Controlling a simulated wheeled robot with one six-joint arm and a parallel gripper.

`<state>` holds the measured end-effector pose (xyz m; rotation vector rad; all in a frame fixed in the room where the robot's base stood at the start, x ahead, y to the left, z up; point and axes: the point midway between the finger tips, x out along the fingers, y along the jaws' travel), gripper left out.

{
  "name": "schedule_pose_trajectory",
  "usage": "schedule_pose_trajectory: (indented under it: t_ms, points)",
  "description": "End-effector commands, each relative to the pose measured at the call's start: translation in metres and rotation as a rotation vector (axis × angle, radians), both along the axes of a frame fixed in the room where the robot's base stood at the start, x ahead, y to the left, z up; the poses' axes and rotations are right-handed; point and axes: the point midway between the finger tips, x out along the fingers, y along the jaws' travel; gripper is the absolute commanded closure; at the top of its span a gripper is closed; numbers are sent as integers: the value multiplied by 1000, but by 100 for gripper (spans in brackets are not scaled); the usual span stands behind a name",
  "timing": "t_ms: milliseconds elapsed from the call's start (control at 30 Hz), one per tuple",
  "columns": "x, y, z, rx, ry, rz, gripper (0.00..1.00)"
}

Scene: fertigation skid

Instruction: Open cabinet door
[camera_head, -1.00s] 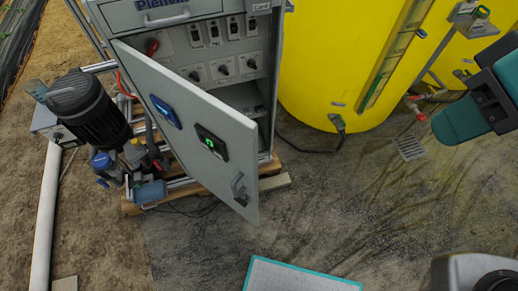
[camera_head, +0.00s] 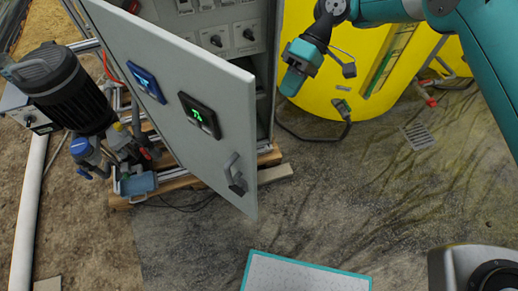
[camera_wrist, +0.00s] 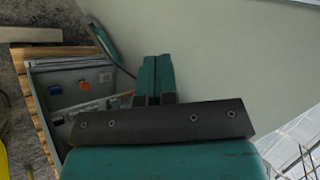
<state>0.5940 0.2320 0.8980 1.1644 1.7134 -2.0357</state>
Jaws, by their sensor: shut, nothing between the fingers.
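The grey cabinet door (camera_head: 170,85) stands partly open, hinged at the left, its free edge towards me. Its outer face carries a blue display, a black display with green figures and a dark handle (camera_head: 235,175) near the lower free corner. My teal gripper (camera_head: 291,88) is to the right of the door's free edge, in front of the yellow tank, with no visible contact with the door. The wrist view shows its fingers (camera_wrist: 154,78) shut together and empty. A large pale panel (camera_wrist: 225,45) behind them looks like the door.
The cabinet's inside panel with switches (camera_head: 230,38) shows behind the door. The yellow tank (camera_head: 350,85) stands at the right. A black motor pump (camera_head: 65,90) is at the left. A teal-edged white board (camera_head: 305,275) is at the bottom. Floor at the right is mostly clear.

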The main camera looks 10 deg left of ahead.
Motion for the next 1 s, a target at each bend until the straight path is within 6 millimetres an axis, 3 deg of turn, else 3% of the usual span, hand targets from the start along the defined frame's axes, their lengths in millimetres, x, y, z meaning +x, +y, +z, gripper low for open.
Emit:
schedule_pose_trajectory:
  t_ms: [33, 100, 367, 767, 1000]
  points:
    - [-1, 1, -15, 2, 8, 15, 100]
    - [-3, 1, -24, 2, 14, 27, 100]
    - [-16, 7, -40, 4, 22, 35, 100]
    - [-72, 29, -94, 2, 21, 36, 100]
    - [-101, 41, -94, 3, 18, 36, 100]
